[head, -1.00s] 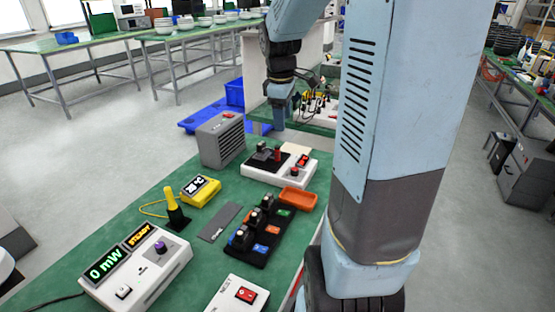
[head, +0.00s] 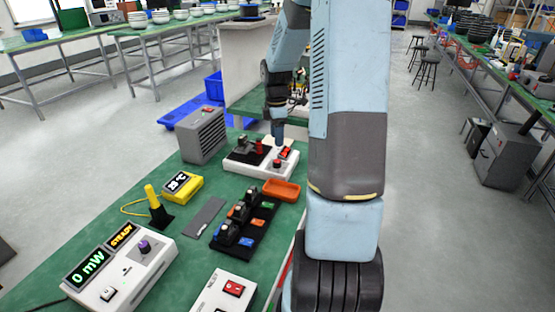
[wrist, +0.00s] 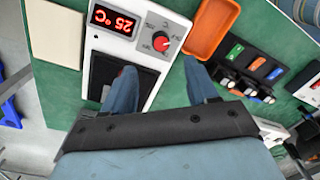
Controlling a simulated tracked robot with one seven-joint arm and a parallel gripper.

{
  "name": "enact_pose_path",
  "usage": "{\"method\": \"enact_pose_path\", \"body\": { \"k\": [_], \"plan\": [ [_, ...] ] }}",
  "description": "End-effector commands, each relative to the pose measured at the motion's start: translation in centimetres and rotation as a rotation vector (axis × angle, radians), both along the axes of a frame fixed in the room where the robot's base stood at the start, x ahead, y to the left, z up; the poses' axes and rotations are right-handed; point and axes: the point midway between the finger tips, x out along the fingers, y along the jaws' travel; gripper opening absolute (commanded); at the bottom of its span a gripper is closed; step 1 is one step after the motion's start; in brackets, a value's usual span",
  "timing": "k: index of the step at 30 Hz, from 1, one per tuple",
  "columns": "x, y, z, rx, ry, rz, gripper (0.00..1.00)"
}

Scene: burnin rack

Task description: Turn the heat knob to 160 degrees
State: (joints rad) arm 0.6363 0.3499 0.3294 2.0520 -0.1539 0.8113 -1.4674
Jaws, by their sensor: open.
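The heat knob is a red dial on the white hot plate unit; it shows in the wrist view (wrist: 161,41) and in the head view (head: 278,163). The unit's white case (head: 235,166) also shows in the wrist view (wrist: 143,70). Its red display (wrist: 114,21) reads 25 °C, upside down in the wrist view. My gripper (wrist: 159,68) is open and empty above the unit, its fingertips apart and short of the knob in the picture. In the head view my gripper (head: 278,135) hangs over the unit's far right side, its fingertips hard to make out.
An orange tray (head: 282,190) and a black holder with several coloured parts (head: 240,228) lie nearby. A grey vented box (head: 201,135) stands left of the unit.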

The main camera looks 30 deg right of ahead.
Motion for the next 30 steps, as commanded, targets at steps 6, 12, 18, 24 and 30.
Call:
{"method": "enact_pose_path", "body": {
  "k": [6, 12, 18, 24, 30],
  "plan": [
    [-0.3, 0.1, -4.0, 0.002, 0.003, 0.001, 0.58],
    [-0.4, 0.1, -7.2, 0.002, 0.004, -0.001, 0.58],
    [-0.5, 0.1, -9.2, 0.000, 0.001, -0.002, 0.58],
    [-0.5, 0.1, -9.9, 0.000, 0.001, -0.001, 0.58],
    [-0.5, 0.1, -9.9, 0.000, 0.000, -0.001, 0.58]
  ]
}}
